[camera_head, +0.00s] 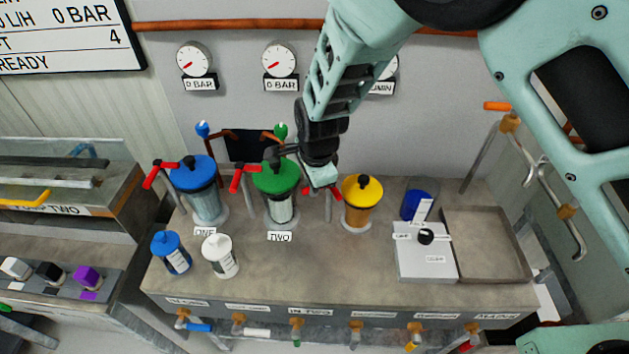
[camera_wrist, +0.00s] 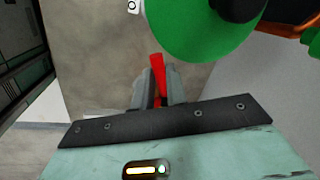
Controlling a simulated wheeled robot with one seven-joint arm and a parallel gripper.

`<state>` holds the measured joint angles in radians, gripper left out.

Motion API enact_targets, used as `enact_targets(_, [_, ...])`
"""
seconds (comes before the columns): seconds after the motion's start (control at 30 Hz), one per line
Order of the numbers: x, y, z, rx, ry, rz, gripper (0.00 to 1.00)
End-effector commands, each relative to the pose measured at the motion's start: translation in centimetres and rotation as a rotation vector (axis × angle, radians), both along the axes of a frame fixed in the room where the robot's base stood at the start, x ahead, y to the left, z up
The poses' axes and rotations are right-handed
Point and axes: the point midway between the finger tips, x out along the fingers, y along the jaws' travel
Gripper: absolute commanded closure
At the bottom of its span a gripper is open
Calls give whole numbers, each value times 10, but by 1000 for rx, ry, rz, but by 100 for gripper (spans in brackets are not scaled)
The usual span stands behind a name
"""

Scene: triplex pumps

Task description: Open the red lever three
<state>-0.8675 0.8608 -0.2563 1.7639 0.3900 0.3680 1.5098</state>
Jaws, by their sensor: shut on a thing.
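Three red levers stand in a row behind the lidded pump canisters. The third red lever (camera_head: 335,194) is left of the yellow-lidded canister (camera_head: 361,205) and mostly hidden by my gripper (camera_head: 320,178). In the wrist view the red lever (camera_wrist: 157,68) sits between the two grey fingers of my gripper (camera_wrist: 160,88), which are shut on it. Its red end sticks out past the fingertips. The green-lidded canister (camera_head: 279,195) is just left of my gripper, and its green lid (camera_wrist: 205,25) fills the top right of the wrist view.
The first red lever (camera_head: 160,173) and second red lever (camera_head: 242,178) stand further left, by the blue-lidded canister (camera_head: 201,190). Two small bottles, blue (camera_head: 170,253) and white (camera_head: 220,256), stand in front. A white box (camera_head: 425,257) and an empty grey tray (camera_head: 487,282) are at right.

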Motion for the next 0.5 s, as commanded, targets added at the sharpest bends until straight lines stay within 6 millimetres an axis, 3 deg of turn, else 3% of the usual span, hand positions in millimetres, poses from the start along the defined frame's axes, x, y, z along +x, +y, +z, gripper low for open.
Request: enact_targets(0.5, [4,2,1,1,-2,-75,100])
